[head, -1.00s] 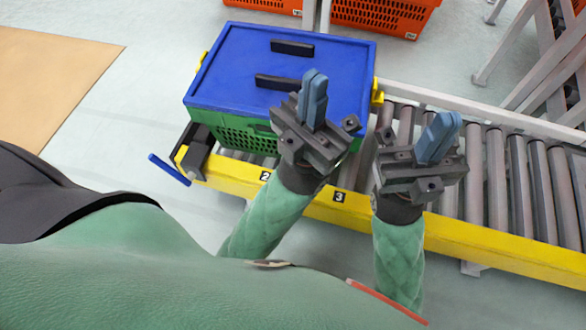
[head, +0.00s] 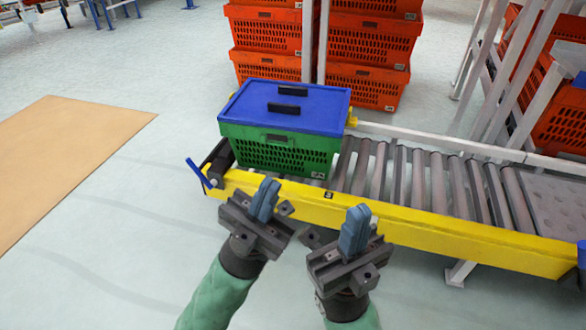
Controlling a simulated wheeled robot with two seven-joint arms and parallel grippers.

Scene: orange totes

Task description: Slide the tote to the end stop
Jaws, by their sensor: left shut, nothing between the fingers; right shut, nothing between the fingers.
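The tote (head: 262,148) is green with a blue lid (head: 318,105) and two black handles. It sits on the roller conveyor (head: 428,178) at its left end, close to the dark end stop (head: 218,160); I cannot tell whether they touch. My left gripper (head: 265,200) is shut and empty, in front of the conveyor's yellow side rail (head: 420,228) and below the tote in the picture. My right gripper (head: 355,230) is shut and empty, a little further right in front of the same rail. Neither gripper appears to touch the tote.
Stacks of orange totes (head: 368,48) stand behind the conveyor, with a grey metal frame (head: 515,80) at the right. A perforated grey plate (head: 556,203) lies at the conveyor's right end. A tan mat (head: 70,160) lies on the floor at left. The rollers right of the tote are bare.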

